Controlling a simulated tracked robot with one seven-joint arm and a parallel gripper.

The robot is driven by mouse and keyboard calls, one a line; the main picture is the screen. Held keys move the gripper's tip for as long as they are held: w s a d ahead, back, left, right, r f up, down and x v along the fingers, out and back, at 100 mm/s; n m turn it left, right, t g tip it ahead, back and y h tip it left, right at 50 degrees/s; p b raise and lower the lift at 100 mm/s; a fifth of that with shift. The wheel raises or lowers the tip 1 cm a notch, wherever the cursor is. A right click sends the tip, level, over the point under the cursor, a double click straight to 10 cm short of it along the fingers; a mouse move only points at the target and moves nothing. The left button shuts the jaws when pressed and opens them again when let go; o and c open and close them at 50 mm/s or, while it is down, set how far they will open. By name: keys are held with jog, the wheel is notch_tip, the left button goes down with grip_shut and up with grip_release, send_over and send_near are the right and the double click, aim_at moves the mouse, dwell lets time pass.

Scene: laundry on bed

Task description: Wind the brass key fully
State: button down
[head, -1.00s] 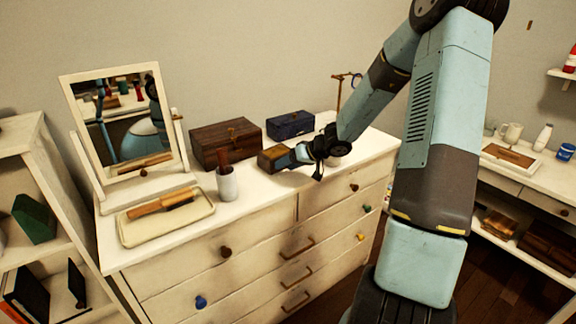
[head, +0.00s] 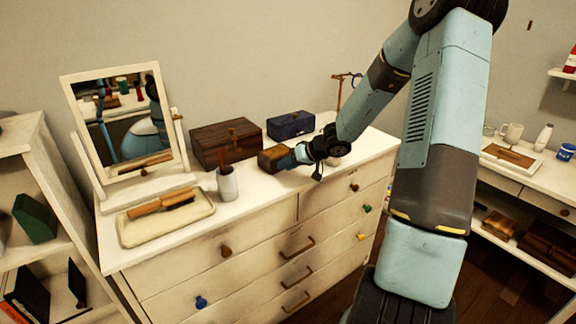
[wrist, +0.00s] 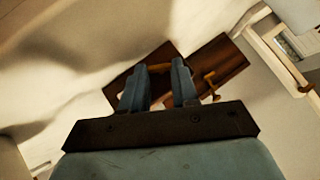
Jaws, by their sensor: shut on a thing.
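A small dark-brown wooden box (head: 273,158) stands on the white dresser, at the tip of my gripper (head: 293,157). In the wrist view the box (wrist: 160,54) lies beyond my fingers, partly covered by them. In the head view my gripper and the box hide the key. How far the key has turned cannot be told.
A white cup (head: 228,184), a tray (head: 140,234) with brushes and a mirror (head: 126,120) stand to the left.

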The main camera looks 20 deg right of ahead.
jog(key=y, duration=0.1)
jog(key=m+y, duration=0.1)
jog(key=y, duration=0.1)
jog(key=shift+w+d+f+m+g, duration=0.1)
jog(key=shift+d+f+m+g, duration=0.2)
jog(key=shift+d+m, duration=0.1)
jog(key=shift+d+f+m+y, duration=0.1)
jog(key=shift+f+m+y, duration=0.15)
jog(key=shift+m+y, duration=0.75)
jog(key=shift+y, duration=0.4)
jog(key=c, duration=0.8)
grip_release()
jog(key=shift+c, duration=0.2)
jog(key=shift+h, duration=0.3)
